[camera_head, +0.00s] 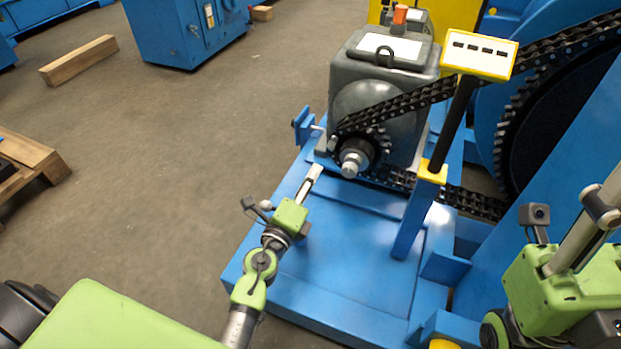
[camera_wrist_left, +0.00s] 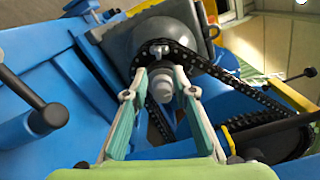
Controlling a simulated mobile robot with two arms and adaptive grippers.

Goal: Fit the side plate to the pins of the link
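My left gripper (camera_head: 316,170) reaches up from the lower middle of the head view, just left of and below the sprocket's shaft end. In the left wrist view its two fingertips (camera_wrist_left: 160,71) stand apart with a gap, and I see nothing clearly held. A small light-grey piece (camera_wrist_left: 158,48) shows beyond the fingertips at the chain; a similar piece (camera_head: 332,143) sits at the sprocket's left side. It may be the link, but pins and side plate are too small to tell. My right gripper (camera_head: 598,215) is at the right edge, partly cut off.
The dark chain (camera_head: 400,103) runs around the small sprocket (camera_head: 372,143) to a large sprocket (camera_head: 502,140). A grey gearbox (camera_head: 400,70) stands behind. A yellow-topped post (camera_head: 480,55) rises right of it.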

